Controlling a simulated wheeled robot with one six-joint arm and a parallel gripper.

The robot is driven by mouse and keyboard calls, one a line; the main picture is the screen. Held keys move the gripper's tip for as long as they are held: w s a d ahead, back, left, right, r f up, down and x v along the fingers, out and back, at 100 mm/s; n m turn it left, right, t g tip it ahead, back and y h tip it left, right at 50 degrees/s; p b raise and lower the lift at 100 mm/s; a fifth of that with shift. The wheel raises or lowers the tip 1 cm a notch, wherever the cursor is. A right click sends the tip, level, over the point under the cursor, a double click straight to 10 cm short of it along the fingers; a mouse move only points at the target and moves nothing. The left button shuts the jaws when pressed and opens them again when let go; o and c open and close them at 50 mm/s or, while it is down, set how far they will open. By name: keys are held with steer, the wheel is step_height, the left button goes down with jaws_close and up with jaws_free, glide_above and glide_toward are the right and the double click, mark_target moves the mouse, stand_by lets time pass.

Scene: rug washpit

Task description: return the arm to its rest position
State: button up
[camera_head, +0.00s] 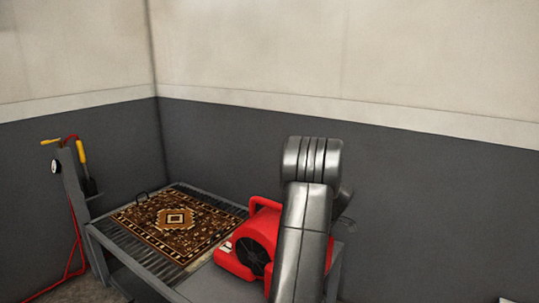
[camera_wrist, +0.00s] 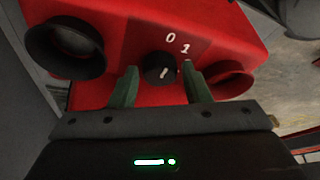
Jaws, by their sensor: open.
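My gripper (camera_wrist: 161,72) is open in the wrist view, its two green fingers on either side of a black knob (camera_wrist: 159,69). I cannot tell whether either finger touches the knob. The knob is on the red blower (camera_wrist: 120,40), with white marks 0 and 1 beside it. Its white pointer line tilts up and right; I cannot tell which mark it points to. In the head view, my arm stands in front of the red blower (camera_head: 234,262) and covers its right part. My gripper is hidden there.
The blower stands at the right of a grey slatted table (camera_head: 108,236). A patterned rug (camera_head: 195,235) lies flat on the slats. A post (camera_head: 70,180) with yellow-handled tools and a red hose (camera_head: 78,245) is at the left. Grey-and-cream walls close off the back and left.

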steer(key=m, duration=0.2)
steer(key=m+t+b, duration=0.1)
steer(key=m, duration=0.1)
steer(key=shift+s+a+m+t+h, duration=0.1)
steer(key=shift+s+m+t+h, duration=0.05)
steer(key=shift+m+t+h, duration=0.2)
steer(key=m+t+h, duration=0.1)
steer(key=m, duration=0.2)
steer(key=shift+m, duration=0.35)
steer(key=m+h, duration=0.1)
steer(key=m, duration=0.1)
steer(key=m+p, duration=0.1)
steer(key=m, duration=0.1)
steer(key=shift+s+a+t+h+p, duration=0.1)
steer(key=shift+a+t+h+p, duration=0.1)
steer(key=shift+t+h+p, duration=0.15)
steer(key=shift+m+h+b, duration=0.35)
steer(key=shift+m+h, duration=0.25)
steer(key=shift+m, duration=1.4)
